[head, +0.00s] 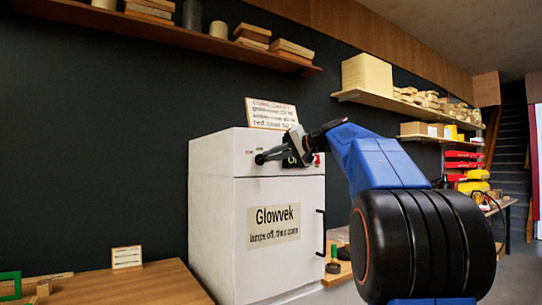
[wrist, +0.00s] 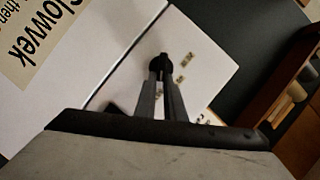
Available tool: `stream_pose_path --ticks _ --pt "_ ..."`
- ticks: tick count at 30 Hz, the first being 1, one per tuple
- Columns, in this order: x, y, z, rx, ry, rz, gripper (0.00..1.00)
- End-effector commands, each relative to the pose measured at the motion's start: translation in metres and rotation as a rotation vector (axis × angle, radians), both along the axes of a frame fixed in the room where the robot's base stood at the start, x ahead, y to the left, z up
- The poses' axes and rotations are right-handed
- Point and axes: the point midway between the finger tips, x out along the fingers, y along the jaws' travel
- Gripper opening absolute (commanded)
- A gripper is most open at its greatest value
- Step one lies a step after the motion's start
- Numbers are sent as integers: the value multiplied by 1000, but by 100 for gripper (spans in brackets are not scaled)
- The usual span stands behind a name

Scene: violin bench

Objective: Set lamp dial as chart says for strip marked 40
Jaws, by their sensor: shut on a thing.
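In the wrist view, my gripper (wrist: 163,78) is shut on a dark round dial (wrist: 161,61) on the cabinet's white face. Small marks (wrist: 181,79) sit beside the dial, too blurred to read. In the head view, my gripper (head: 268,155) is at the upper front of the cabinet, and my arm hides part of that area. A chart (head: 271,113) stands on top of the cabinet; its small lines mention colours and covers but are mostly unreadable. I see no strip that I can read as 40.
A dark door handle (head: 320,232) is on the cabinet's right front. A small card (head: 127,257) and a green frame (head: 10,284) are on the wooden bench (head: 130,286) at left. Shelves (head: 190,38) with wood blocks run along the dark wall above.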

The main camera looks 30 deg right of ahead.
Motion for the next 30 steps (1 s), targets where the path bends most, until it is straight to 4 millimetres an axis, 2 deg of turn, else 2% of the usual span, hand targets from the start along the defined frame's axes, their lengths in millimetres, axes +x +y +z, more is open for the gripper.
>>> stream_pose_path --ticks 19,21,22,30 --pt "1 -1 -4 56 6 2 0" --pt "1 -1 -4 56 6 2 21" --pt "1 -1 -3 56 5 2 28" --pt "0 -1 -2 55 4 1 28"
